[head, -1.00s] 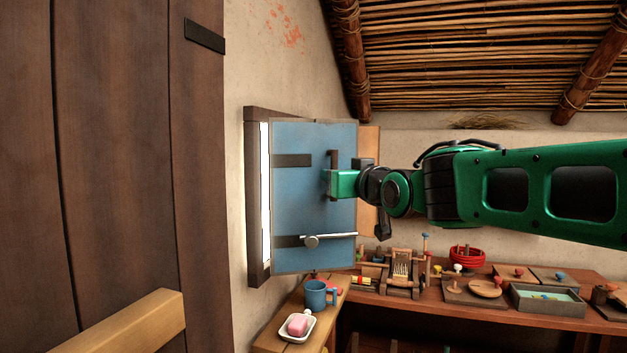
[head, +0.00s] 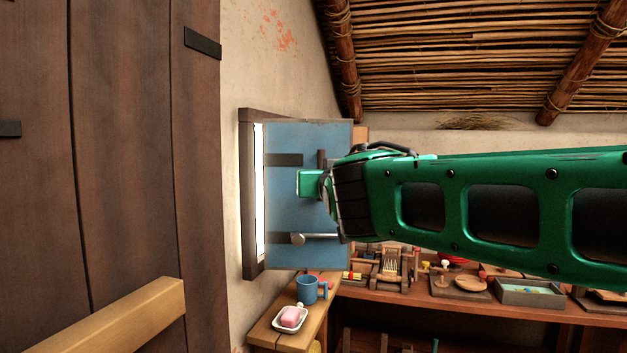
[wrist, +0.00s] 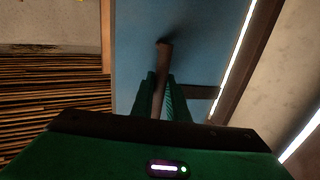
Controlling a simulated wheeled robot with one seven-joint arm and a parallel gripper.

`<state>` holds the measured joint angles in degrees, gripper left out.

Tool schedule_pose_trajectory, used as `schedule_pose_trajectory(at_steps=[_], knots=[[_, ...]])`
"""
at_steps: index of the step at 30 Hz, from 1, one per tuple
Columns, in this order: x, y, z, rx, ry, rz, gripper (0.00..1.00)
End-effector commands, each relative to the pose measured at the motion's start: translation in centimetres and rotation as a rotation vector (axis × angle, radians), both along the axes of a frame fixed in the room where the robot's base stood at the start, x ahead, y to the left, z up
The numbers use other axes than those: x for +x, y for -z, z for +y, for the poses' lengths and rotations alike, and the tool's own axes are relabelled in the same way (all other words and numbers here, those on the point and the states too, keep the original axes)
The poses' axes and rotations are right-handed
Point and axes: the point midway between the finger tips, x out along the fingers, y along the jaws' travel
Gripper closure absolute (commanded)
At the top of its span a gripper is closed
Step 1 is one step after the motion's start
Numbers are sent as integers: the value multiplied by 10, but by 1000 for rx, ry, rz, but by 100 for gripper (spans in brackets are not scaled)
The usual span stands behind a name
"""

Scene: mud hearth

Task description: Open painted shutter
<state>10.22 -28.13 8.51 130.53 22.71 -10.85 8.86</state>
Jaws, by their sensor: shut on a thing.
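The blue painted shutter (head: 285,215) hangs in a dark wooden frame (head: 247,200) on the left wall. It stands partly open, with a bright gap along its left side. It has dark hinge straps and a metal latch bar (head: 318,237) low on its face. In the wrist view the shutter (wrist: 140,40) fills the upper middle. My gripper (wrist: 162,90) is shut on the shutter's dark upright handle (wrist: 163,55), with a green finger on each side of it. In the head view my arm hides much of the gripper and the shutter's right part.
Below the shutter, a blue mug (head: 307,289) and a dish with pink soap (head: 290,318) stand on a wooden ledge. A long bench (head: 450,303) with small tools and a tray (head: 540,293) runs right. A big plank door (head: 120,150) fills the left.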

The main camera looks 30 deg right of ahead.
Motion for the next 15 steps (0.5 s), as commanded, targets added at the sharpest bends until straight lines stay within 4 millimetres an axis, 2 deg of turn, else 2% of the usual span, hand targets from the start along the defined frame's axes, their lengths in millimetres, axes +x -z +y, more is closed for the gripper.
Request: schedule_pose_trajectory(at_steps=[4, 5, 6, 15], knots=[[2, 0, 4, 0, -11, 1, 100], [2, 0, 4, 0, -11, 1, 84], [2, 0, 4, 0, -11, 1, 78], [1, 0, 1, 0, -5, 0, 78]])
